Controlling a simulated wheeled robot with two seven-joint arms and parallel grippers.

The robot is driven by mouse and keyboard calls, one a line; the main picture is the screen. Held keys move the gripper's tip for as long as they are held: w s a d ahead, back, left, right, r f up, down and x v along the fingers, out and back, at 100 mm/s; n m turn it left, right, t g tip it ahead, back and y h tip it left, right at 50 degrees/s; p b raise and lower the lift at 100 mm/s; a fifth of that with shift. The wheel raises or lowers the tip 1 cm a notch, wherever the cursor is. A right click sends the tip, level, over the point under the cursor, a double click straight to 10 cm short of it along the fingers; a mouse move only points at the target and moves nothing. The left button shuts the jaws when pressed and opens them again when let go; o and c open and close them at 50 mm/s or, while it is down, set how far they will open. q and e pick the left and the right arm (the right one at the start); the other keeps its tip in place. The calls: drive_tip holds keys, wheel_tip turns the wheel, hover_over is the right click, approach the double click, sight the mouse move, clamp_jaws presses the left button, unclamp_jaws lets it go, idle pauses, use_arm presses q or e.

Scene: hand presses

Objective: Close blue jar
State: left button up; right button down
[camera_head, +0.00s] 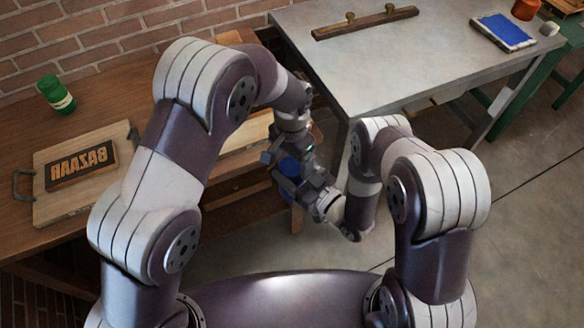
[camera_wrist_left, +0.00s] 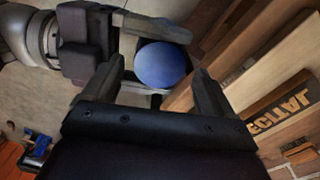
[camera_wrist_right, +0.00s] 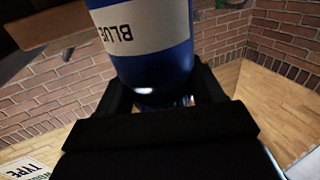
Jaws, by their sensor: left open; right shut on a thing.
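The blue jar (camera_head: 289,166) is held in the air in the middle of the head view, partly hidden by my grippers. In the right wrist view the blue jar (camera_wrist_right: 145,50) has a white label, and my right gripper (camera_wrist_right: 160,88) is shut on it. In the left wrist view the jar shows as a round blue face (camera_wrist_left: 161,65); I cannot tell whether this is a lid. My left gripper (camera_wrist_left: 158,68) is open, its fingers on either side of that face in the picture. I cannot tell whether they touch it. No separate lid is clearly visible.
A green jar (camera_head: 56,94) and a board (camera_head: 62,210) with a BAZAAR block (camera_head: 82,166) are on the wooden bench at left. The grey table (camera_head: 400,70) at right carries a wooden bar (camera_head: 365,23), a blue pad (camera_head: 503,32) and an orange jar (camera_head: 525,9).

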use_arm(q)
drive_tip(key=shift+f, duration=0.8)
drive_tip(key=c, duration=1.1)
drive_tip(key=shift+m, duration=1.6)
drive_tip(key=o, duration=1.2)
drive_tip(key=shift+c, duration=0.2)
drive_tip(key=shift+r, duration=0.1)
drive_tip(key=shift+r, duration=2.2)
